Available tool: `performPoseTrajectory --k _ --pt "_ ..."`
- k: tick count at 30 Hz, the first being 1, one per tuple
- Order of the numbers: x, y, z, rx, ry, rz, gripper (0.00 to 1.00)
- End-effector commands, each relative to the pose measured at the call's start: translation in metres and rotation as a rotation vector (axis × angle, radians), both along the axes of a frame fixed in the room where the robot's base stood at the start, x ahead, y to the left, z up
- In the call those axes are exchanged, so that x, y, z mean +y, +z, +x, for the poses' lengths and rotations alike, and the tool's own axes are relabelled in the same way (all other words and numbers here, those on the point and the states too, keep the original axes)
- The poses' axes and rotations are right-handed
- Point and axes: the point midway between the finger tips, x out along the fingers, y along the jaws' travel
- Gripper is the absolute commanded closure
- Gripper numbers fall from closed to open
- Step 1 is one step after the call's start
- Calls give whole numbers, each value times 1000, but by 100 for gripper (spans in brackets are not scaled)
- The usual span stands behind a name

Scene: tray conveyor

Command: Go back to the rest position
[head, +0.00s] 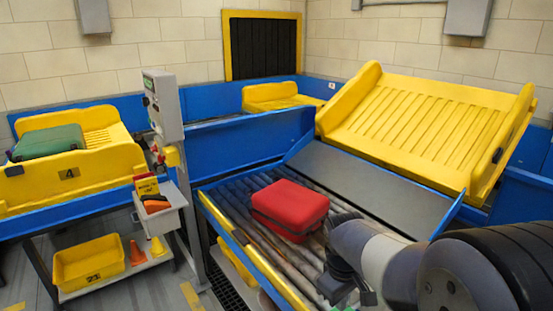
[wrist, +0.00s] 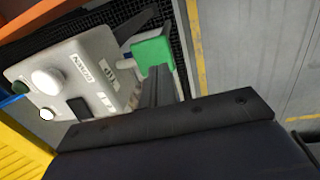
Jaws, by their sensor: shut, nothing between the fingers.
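My gripper (head: 350,288) is low at the near right edge of the roller table in the head view, below my bent arm. Its dark fingers also show in the wrist view (wrist: 158,88); they are shut and empty. A red suitcase (head: 290,209) lies flat on the rollers, to the left of my gripper and apart from it. The wrist view faces a white control box (wrist: 80,75) with knobs and a green part (wrist: 153,48) near the fingers.
A tilted yellow tray (head: 425,115) stands empty behind a dark slope. A green suitcase (head: 48,142) lies in a yellow tray (head: 70,176) marked 4 at left. A control post (head: 163,105) and cart with a yellow bin (head: 90,262) stand left of the roller table.

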Motion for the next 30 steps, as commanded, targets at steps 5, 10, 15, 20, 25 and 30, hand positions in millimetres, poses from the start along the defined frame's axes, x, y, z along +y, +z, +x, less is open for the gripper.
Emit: performPoseTrajectory --k 5,10,15,20,25,30 --pt "-10 5 5 60 -1 103 100" --pt "-8 37 5 56 8 102 100" --pt "-8 57 4 58 7 101 100" --pt "-8 65 4 60 7 101 100" --pt "-7 67 4 60 7 101 100" --pt "-8 66 4 61 7 101 100"
